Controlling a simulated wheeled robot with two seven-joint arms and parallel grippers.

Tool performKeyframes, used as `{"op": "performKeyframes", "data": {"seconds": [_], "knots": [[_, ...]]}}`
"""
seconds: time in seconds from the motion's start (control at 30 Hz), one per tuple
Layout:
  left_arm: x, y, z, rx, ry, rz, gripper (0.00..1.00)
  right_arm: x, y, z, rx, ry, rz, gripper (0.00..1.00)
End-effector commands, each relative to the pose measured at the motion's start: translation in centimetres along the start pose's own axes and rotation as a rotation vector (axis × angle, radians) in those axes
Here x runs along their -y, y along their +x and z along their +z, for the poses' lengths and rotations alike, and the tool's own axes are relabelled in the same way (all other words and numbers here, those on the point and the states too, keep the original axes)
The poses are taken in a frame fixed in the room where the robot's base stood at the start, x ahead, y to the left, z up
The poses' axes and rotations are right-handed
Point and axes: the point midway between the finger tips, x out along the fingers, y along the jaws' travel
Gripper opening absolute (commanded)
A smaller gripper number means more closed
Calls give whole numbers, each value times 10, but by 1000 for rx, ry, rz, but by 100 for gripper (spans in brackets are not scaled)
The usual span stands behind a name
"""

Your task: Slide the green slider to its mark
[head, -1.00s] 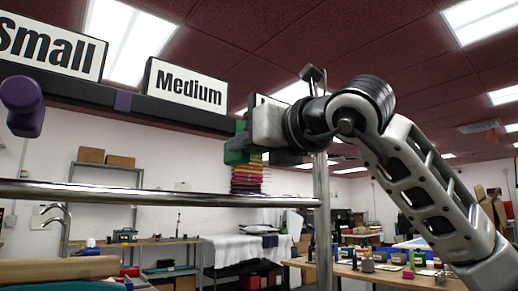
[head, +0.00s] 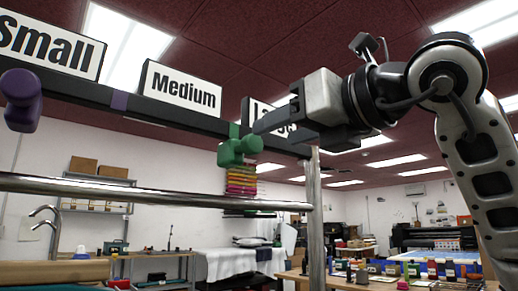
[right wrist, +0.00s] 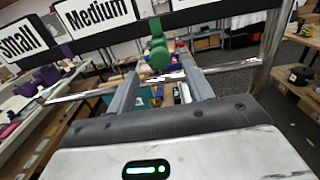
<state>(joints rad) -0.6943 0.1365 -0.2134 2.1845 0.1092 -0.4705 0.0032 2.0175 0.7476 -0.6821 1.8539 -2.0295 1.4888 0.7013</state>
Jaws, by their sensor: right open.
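The green slider (head: 238,151) is a knobbed handle on the dark rail (head: 180,117), between the Medium and the partly hidden third sign. A green band (head: 234,131) shows on the rail just above and behind it; they appear lined up, but I cannot tell exactly. My right gripper (head: 280,137) is open and empty, just right of the slider and apart from it. In the right wrist view the slider's round knob (right wrist: 159,57) shows ahead, between the two fingertips. My left gripper is in neither view.
A purple slider (head: 21,100) hangs at the rail's left under the Small sign (head: 48,40); a purple band (head: 119,100) sits left of Medium (head: 181,90). A metal bar (head: 150,191) on a post (head: 315,215) crosses below the rail. Worktables stand behind.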

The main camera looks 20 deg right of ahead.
Motion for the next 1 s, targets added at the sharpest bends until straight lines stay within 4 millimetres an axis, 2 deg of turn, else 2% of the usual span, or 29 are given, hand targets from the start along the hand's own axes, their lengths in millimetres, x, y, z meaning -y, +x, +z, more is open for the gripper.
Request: {"op": "performKeyframes", "data": {"seconds": [0.1,0.33,0.5,1.0], "knots": [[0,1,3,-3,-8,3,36,0,-28,-1,4,-2,0,51],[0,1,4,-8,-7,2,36,0,-57,0,1,-1,0,51],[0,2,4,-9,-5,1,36,0,-63,0,0,-1,0,51],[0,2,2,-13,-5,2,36,0,-62,0,-1,0,0,51]]}}
